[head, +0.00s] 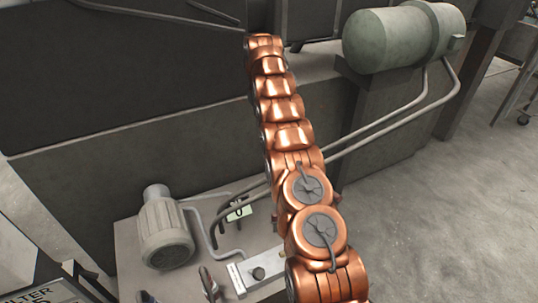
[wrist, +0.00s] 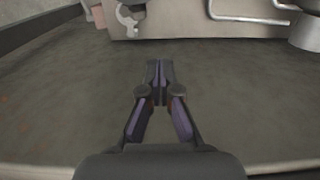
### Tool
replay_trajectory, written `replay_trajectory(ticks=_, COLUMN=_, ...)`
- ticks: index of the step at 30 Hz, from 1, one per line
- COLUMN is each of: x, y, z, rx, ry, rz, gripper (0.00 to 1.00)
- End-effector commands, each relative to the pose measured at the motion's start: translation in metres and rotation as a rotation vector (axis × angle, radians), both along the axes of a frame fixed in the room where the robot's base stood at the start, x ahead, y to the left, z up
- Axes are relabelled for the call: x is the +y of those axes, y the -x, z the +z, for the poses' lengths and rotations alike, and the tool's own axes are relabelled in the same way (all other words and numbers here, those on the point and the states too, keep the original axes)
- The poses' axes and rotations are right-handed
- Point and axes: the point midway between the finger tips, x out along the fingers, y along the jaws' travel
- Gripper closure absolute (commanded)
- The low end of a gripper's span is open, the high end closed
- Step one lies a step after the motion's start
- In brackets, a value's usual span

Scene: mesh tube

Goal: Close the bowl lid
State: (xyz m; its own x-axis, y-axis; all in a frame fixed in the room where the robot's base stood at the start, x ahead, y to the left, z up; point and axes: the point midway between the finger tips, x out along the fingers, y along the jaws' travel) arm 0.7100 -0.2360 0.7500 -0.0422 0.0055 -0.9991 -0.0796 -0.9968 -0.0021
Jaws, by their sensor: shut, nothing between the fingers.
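I cannot make out a bowl or a lid in either view. My gripper (wrist: 160,68) shows in the wrist view, with its dark fingers brought together and nothing between them. It is over a plain grey surface (wrist: 60,95), and nothing is seen touching it. In the head view my copper-coloured arm stretches from the lower right up to the top middle, and my gripper is not visible there.
In the head view, a pump motor (head: 166,232) with pipes sits at lower left. A green-grey tank (head: 403,36) is at upper right, with pipes running down from it. Open concrete floor (head: 455,200) lies at right. Machine parts (wrist: 205,18) line the wrist view's top.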

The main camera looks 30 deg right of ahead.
Motion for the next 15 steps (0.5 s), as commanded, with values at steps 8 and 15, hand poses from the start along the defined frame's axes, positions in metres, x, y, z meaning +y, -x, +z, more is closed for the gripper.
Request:
replay_trajectory(ticks=8, x=-0.017, y=-0.007, z=-0.033, rx=-0.007, ry=0.003, rz=-0.007, gripper=1.0)
replay_trajectory(ticks=15, x=-0.019, y=-0.007, z=-0.045, rx=-0.007, ry=0.003, rz=-0.006, gripper=1.0)
